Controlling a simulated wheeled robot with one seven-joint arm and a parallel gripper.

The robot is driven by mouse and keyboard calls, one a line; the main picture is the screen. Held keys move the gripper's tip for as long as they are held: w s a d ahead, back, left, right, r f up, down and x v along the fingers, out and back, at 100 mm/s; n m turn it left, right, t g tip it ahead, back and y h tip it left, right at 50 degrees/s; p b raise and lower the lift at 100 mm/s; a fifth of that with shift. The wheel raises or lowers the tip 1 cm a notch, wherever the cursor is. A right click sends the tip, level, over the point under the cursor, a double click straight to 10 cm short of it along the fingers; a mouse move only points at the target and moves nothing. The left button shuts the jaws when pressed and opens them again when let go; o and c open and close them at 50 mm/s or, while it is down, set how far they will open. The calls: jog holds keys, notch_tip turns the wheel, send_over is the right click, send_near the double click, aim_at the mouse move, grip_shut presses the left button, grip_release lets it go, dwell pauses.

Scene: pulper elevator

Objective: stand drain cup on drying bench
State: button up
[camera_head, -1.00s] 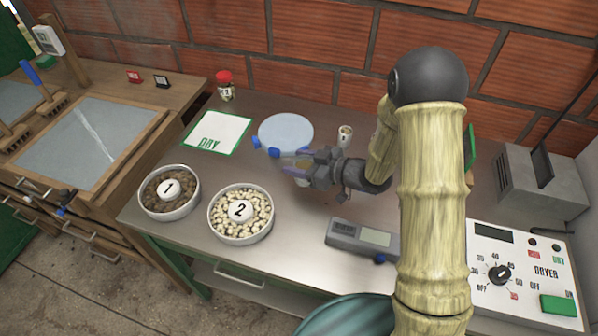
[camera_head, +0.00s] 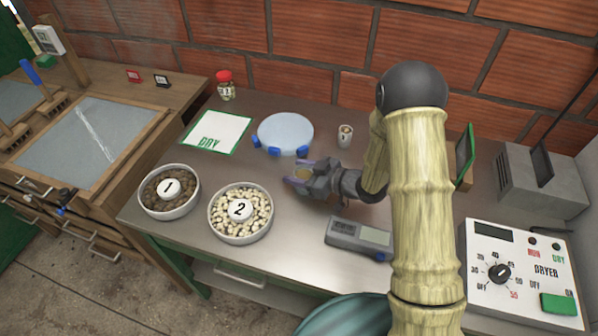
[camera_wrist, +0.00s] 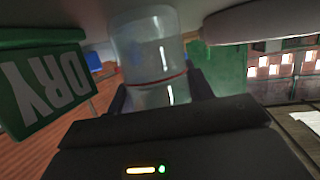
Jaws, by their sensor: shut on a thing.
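A clear cup (camera_wrist: 150,60) with a red line around it stands out in the wrist view, between my gripper's fingers. In the head view my gripper (camera_head: 300,174) is shut on this cup, low over the metal-topped bench (camera_head: 300,222). The cup shows there only as a small brownish round shape, mostly hidden by the fingers. I cannot tell whether its base touches the bench. A white mat with a green border and the word DRY (camera_head: 217,132) lies to the left on the bench. A green DRY panel (camera_wrist: 45,85) also shows in the wrist view.
A pale blue disc (camera_head: 286,133) with blue blocks at its rim lies just behind my gripper. Bowls marked 1 (camera_head: 169,207) and 2 (camera_head: 241,229) stand front left. A small cup (camera_head: 345,136), a grey meter (camera_head: 358,238) and a dryer panel (camera_head: 522,272) are also close by.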

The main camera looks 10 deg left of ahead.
jog(key=shift+s+f, duration=0.1)
jog(key=shift+f, duration=0.25)
jog(key=shift+s+d+f+b, duration=0.15)
jog(key=shift+s+f+b, duration=0.05)
jog(key=shift+f+b, duration=0.1)
jog(key=o, duration=1)
jog(key=shift+f, duration=0.1)
jog(key=shift+w+r+p, duration=0.15)
jog(key=shift+r+p, duration=0.45)
jog(key=shift+r, duration=0.05)
jog(key=b+v, duration=0.1)
jog(key=v, duration=1)
jog(key=shift+w+d+r, duration=0.1)
jog(key=shift+d+r, duration=0.2)
jog(key=shift+d, duration=0.05)
jog(key=shift+w, duration=0.1)
